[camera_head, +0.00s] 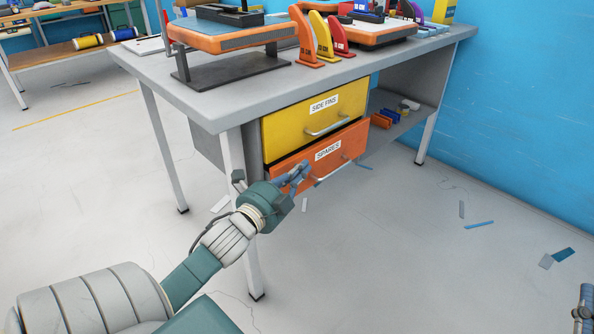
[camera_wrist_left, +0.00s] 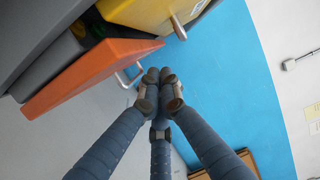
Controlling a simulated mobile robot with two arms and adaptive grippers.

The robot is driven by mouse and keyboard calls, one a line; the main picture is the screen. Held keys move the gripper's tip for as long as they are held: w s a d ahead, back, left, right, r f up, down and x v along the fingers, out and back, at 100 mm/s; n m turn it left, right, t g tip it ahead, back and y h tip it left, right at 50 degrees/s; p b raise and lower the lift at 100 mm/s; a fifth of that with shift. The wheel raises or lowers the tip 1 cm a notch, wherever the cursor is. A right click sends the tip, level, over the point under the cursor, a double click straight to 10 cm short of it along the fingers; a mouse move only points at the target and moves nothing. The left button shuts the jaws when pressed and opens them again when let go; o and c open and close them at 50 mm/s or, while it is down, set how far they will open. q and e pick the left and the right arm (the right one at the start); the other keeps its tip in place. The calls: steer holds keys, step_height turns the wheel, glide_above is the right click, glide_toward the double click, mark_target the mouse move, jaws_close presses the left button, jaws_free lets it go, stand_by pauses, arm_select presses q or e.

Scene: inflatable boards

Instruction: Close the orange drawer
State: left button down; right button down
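The orange drawer (camera_head: 318,157), labelled SPARES, is the lower drawer under the workbench. It stands out past the yellow drawer above it. The left wrist view shows its orange front (camera_wrist_left: 85,75) pulled out, with a dark gap behind it. Its metal handle (camera_wrist_left: 130,75) is just left of my fingertips. My left gripper (camera_head: 298,175) is in front of the drawer's left part, its fingers drawn together and empty; in the left wrist view the fingertips (camera_wrist_left: 158,88) meet close beside the handle. Contact cannot be told. Part of my right gripper (camera_head: 585,308) shows at the lower right edge.
The yellow drawer (camera_head: 315,113), labelled SIDE FINS, looks shut. The grey workbench (camera_head: 225,100) carries an orange board and coloured fins (camera_head: 322,38). Its legs stand near my left arm. A blue wall (camera_head: 530,110) rises at right. Scraps lie on the otherwise clear floor (camera_head: 400,250).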

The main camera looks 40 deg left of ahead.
mark_target(288, 162)
arm_select(q)
steer(key=shift+a, duration=0.65)
arm_select(e)
steer(key=shift+s+r+t, duration=0.25)
steer(key=shift+r+t, duration=0.05)
steer(key=shift+r, duration=0.25)
steer(key=shift+s+r+t, duration=0.2)
steer(key=shift+r+t, duration=0.1)
steer(key=shift+r, duration=0.2)
arm_select(q)
steer(key=shift+w+a, duration=0.1)
arm_select(e)
steer(key=shift+w+f, duration=0.1)
